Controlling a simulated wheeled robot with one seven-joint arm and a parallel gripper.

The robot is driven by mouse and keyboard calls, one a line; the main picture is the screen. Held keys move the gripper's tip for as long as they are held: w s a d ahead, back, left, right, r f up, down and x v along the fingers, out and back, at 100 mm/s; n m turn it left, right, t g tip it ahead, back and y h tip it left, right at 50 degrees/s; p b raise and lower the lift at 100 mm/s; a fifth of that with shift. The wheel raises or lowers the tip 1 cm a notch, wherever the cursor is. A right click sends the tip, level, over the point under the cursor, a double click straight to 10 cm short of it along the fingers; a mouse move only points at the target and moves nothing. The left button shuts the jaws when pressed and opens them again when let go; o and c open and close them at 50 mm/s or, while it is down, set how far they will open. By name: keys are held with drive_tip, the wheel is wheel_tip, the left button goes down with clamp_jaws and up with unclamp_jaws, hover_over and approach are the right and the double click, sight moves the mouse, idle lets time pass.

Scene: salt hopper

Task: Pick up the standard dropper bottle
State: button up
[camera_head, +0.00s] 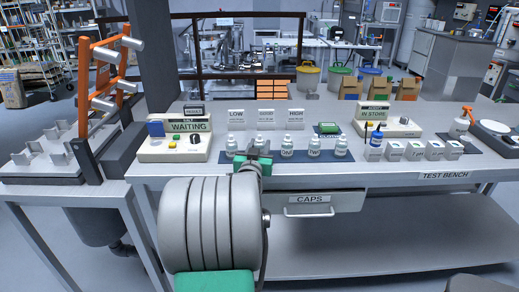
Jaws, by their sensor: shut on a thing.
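Several small white dropper bottles stand in a row on a dark mat on the bench. The row includes bottles at the left end (231,147), in the middle (287,147), and toward the right (314,147) and right end (341,147). Their labels are too small to tell which is the standard. My gripper (253,158) is at the front of the row, shut on the second bottle from the left (259,142). The gripper hides that bottle's lower part, so I cannot tell if it touches the mat.
A WAITING box (188,140) stands left and an IN STORE box (385,122) right on the bench (330,175). LOW, GOOD and HIGH cards stand behind the row. A CAPS drawer (310,204) is below.

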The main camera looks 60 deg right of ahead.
clamp_jaws()
drive_tip(key=shift+r+p, duration=0.35)
drive_tip(key=shift+r, duration=0.2)
wheel_tip(320, 180, up, 3)
drive_tip(key=shift+p, duration=0.9)
drive_tip(key=s+a+r+p, duration=0.8)
drive_tip(key=s+a+r, duration=0.1)
drive_tip(key=a, duration=0.1)
drive_tip(key=shift+a, duration=0.3)
